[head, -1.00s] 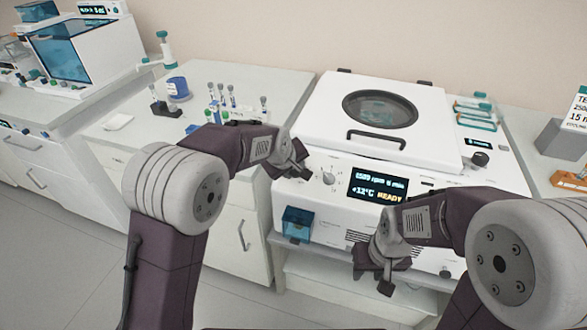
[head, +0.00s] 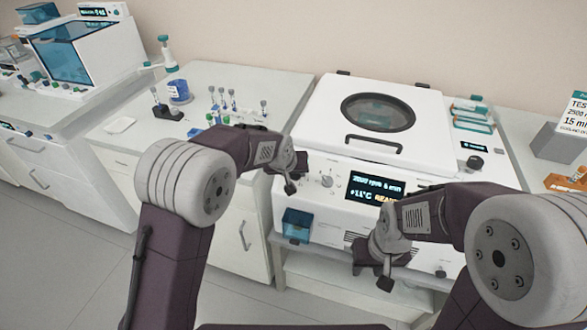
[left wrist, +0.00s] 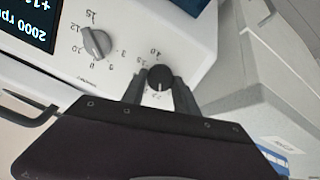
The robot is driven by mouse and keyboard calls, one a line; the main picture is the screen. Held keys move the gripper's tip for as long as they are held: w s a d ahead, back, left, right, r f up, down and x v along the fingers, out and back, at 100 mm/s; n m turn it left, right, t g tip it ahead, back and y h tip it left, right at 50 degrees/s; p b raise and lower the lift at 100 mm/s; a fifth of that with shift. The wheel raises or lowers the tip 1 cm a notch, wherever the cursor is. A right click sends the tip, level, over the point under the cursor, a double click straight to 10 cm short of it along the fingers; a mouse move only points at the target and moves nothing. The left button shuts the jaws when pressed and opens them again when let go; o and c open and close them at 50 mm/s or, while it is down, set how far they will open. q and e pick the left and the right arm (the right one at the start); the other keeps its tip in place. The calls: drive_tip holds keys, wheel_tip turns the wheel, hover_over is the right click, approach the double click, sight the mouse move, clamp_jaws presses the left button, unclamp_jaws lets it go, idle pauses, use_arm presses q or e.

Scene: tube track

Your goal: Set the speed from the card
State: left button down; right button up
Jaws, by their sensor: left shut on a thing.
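The white centrifuge (head: 335,222) has its lid closed. Its display (head: 372,187) reads about 2000 rpm, 6 min and +11°C, partly covered by my right arm. The card (head: 574,115) at the right edge shows 2500 and 15 min, its text cut off. My left gripper (head: 291,186) is at the panel's left end. In the left wrist view its fingers are shut on a black knob (left wrist: 160,77) with a number scale around it. A grey knob (left wrist: 96,42) with its own scale sits beside it. My right gripper (head: 385,278) hangs before the lower front, its opening unclear.
A blue box (head: 297,225) is on the centrifuge's lower front. Several tubes, a blue container (head: 179,91) and a white dish (head: 119,125) are on the left bench. A rack with teal parts (head: 473,115) is right of the lid.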

use_arm(q)
drive_tip(key=m+p, duration=0.1)
drive_tip(key=m, duration=0.1)
drive_tip(key=m+p, duration=0.1)
drive_tip(key=m, duration=0.1)
drive_tip(key=shift+d+r+m, duration=0.1)
drive_tip(key=shift+r+m, duration=0.1)
drive_tip(key=shift+m, duration=0.1)
drive_tip(key=shift+f+m+p, duration=0.1)
drive_tip(key=shift+m+p, duration=0.75)
drive_tip(key=shift+m, duration=1.35)
drive_tip(key=c, duration=0.9)
unclamp_jaws()
drive_tip(key=shift+c, duration=0.2)
drive_tip(key=v, duration=0.9)
drive_tip(key=shift+p, duration=0.3)
